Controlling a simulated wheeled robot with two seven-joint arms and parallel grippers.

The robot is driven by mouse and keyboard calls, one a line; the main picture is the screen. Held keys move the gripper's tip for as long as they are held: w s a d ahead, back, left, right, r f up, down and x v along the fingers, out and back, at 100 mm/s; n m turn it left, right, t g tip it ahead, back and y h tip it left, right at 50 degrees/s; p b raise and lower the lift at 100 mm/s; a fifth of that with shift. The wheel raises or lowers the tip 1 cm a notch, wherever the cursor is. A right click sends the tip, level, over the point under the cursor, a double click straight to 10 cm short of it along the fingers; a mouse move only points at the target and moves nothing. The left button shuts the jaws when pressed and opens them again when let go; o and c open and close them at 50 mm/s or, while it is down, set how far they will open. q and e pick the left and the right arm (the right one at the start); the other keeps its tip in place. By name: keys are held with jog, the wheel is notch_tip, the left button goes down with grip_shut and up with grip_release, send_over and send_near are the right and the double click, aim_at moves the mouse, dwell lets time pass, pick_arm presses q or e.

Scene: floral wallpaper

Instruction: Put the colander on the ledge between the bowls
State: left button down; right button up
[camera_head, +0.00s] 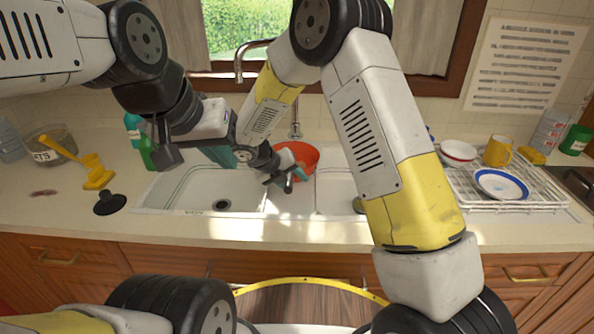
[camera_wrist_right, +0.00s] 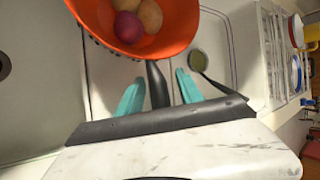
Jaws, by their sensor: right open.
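The orange-red colander (camera_head: 299,154) is at the back of the sink, near the tap. The right wrist view shows it (camera_wrist_right: 178,42) with a dark handle (camera_wrist_right: 157,84) and round fruit inside. I cannot tell what it rests on. My right gripper (camera_head: 284,178) is by its near side. Its teal fingers (camera_wrist_right: 157,90) are open, with the handle between them. The ledge (camera_head: 287,202) runs between the left sink bowl (camera_head: 205,190) and the right sink bowl (camera_head: 335,192).
A white dish rack (camera_head: 530,204) with dishes and a yellow mug (camera_head: 498,150) stands right. A round thing with a dark handle (camera_wrist_right: 198,61) is in the right bowl. A yellow tool (camera_head: 97,177), black plug (camera_head: 110,202) and green bottle (camera_head: 147,153) are left.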

jog(key=v, duration=1.1)
jog(key=s+d+r+m+g+y, duration=0.1)
jog(key=s+d+r+m, duration=0.35)
jog(key=d+m, duration=0.35)
jog(key=s+d+r+m+g+y, duration=0.1)
jog(key=s+d+r+m+y, duration=0.15)
jog(key=d+r+m, duration=0.45)
jog(key=s+d+r+m+t+y, duration=0.1)
jog(key=s+d+r+m+y, duration=0.1)
jog(key=s+d+m, duration=0.2)
jog(key=s+d+r+m+t+y, duration=0.1)
jog(key=s+d+m, duration=0.3)
jog(key=s+m, duration=0.6)
jog(key=shift+d+r+m+t+y, duration=0.25)
jog(key=shift+r+m+y, duration=0.55)
jog(key=shift+m, duration=3.8)
jog(key=shift+s+a, duration=0.1)
